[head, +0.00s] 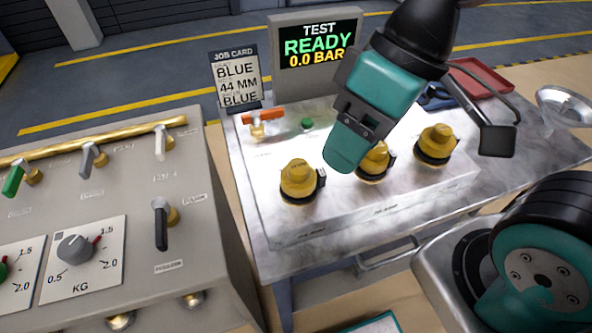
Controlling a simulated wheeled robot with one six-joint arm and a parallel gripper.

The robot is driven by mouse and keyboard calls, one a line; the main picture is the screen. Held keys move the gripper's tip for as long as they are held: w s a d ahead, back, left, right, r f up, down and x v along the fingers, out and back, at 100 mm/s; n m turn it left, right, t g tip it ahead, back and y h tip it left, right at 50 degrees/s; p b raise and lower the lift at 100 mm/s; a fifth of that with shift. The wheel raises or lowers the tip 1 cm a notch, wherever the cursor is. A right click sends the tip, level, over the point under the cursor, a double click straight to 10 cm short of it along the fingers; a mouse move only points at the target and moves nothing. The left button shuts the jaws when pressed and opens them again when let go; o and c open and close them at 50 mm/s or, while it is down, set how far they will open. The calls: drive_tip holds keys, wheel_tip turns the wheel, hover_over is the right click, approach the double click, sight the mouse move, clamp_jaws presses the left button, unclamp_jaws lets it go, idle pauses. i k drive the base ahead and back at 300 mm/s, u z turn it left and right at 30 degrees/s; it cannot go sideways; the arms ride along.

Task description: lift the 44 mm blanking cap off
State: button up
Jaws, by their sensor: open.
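Three yellow blanking caps stand in a row on the pale block (400,194) on the bench: a left cap (299,180), a middle cap (374,160) and a right cap (436,145). All three are seated on dark collars. The labels near them are too small to read, so I cannot tell which is the 44 mm one. My gripper (346,150) is open and points down in front of the middle cap in the picture, hiding its left side. I see no cap held in it. Its height above the caps is unclear.
The job card (237,82) reads blue, 44 MM, blue. The test display (315,45) reads READY, 0.0 BAR. An orange-handled valve (262,117) and green button (307,124) sit behind the caps. A grey control panel (140,195) stands left; a red tray (482,79) and funnel (565,103) lie right.

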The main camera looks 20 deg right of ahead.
sight(298, 179)
drive_tip(key=z, duration=0.45)
drive_tip(key=k, duration=0.95)
drive_tip(key=u, duration=0.55)
drive_tip(key=i, duration=0.45)
drive_tip(key=z, duration=0.1)
